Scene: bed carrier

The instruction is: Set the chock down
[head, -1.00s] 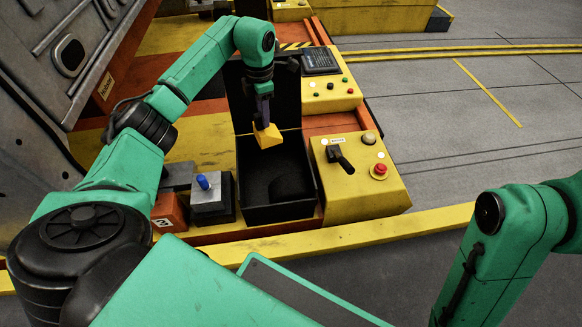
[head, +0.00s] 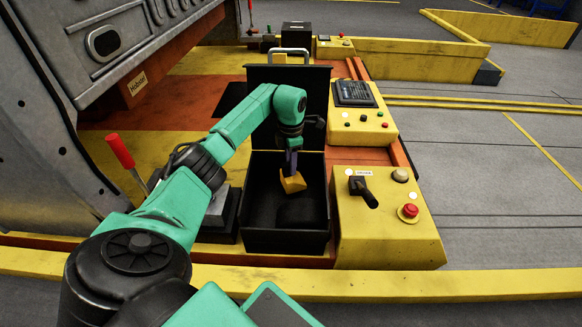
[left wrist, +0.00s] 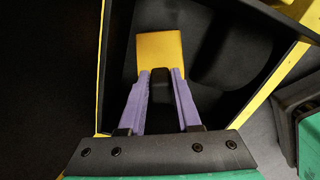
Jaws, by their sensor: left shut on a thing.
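My left gripper (head: 291,165) is shut on the yellow chock (head: 293,183), inside the mouth of an open black box (head: 284,246). In the left wrist view the chock (left wrist: 159,56) sits at the tips of the purple fingers (left wrist: 161,75). It is over the dark inside of the box, and I cannot tell whether it touches the floor. A dark rounded shape lies in the box beside the chock in the left wrist view. My right gripper is not in view.
A yellow control box (head: 388,232) with a black lever and red button stands right of the black box. A second panel (head: 362,124) with a dark screen is behind it. A red-handled lever (head: 120,151) rises at the left. A yellow kerb runs along the front.

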